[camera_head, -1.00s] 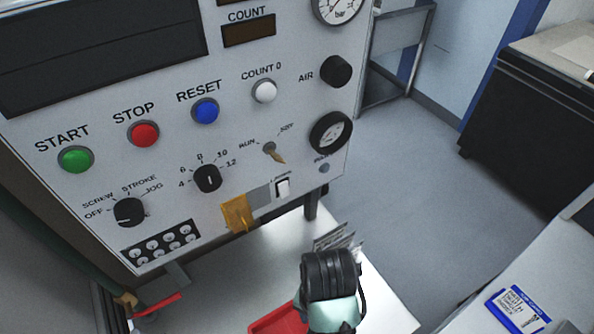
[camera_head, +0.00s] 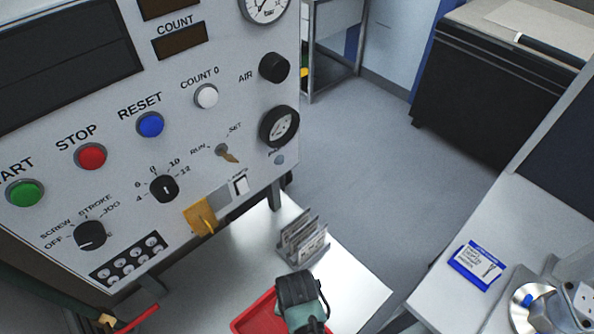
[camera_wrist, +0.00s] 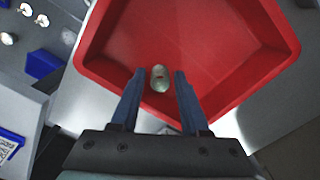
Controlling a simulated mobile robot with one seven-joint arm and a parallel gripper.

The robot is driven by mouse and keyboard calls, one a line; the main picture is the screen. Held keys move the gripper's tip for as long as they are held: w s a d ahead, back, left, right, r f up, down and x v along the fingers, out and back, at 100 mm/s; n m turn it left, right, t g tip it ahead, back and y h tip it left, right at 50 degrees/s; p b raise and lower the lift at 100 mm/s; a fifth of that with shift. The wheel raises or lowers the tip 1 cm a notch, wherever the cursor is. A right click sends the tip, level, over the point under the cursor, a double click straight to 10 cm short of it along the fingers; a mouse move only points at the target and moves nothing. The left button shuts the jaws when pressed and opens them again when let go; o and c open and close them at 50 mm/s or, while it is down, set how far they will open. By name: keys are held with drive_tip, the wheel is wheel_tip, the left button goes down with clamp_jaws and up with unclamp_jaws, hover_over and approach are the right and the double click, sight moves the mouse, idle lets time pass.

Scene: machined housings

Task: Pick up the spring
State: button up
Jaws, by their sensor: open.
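In the wrist view, a small pale oval piece (camera_wrist: 160,84), probably the spring, lies in the red tray (camera_wrist: 235,30). It has a small reddish spot near its middle; its coils are too small to make out. My gripper (camera_wrist: 159,73) is open, with its two blue fingers pointing into the tray, one on each side of the piece. Whether the fingers touch it I cannot tell. In the head view, my wrist hides most of the red tray (camera_head: 244,322), and the piece does not show there.
A control panel (camera_head: 120,190) with buttons and knobs stands close at the left. A grey rack of thin plates (camera_head: 303,242) stands behind my wrist on the white table (camera_head: 352,285). A blue-and-white box (camera_head: 474,266) and a round metal housing (camera_head: 535,305) sit on the right bench.

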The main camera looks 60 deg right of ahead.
drive_tip(key=shift+f, duration=0.45)
clamp_jaws()
drive_tip(key=shift+r, duration=0.1)
